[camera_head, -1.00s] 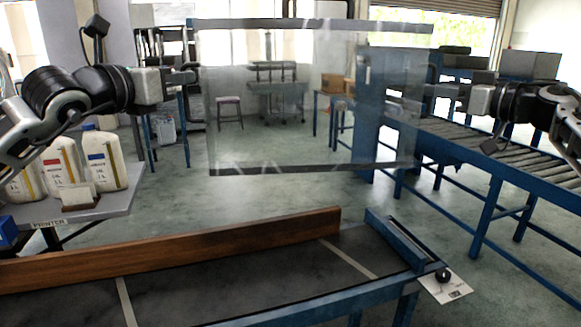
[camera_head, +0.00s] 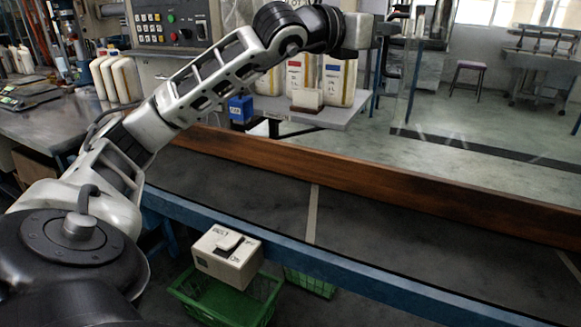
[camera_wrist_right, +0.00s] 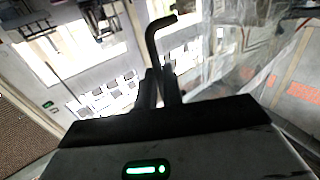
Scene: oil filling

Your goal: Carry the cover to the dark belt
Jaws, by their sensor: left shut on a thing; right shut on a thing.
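The cover (camera_head: 480,150) is a large see-through panel with a dark strip along its bottom; it hangs upright past the belt's wooden rail at the right of the head view, its right part cut off. My left gripper (camera_head: 390,28) is shut at the cover's upper left edge. The dark belt (camera_head: 410,235) runs across the lower head view, on the near side of the cover. My right gripper (camera_wrist_right: 158,88) shows only in the right wrist view, shut, with a bent dark rod above its fingers. Clear sheet (camera_wrist_right: 285,65) shows at the right there; the grip itself is unclear.
A brown wooden rail (camera_head: 350,173) lines the belt's far side. A beige box (camera_head: 228,256) sits on a green crate (camera_head: 215,300) by the near side. The belt top is clear.

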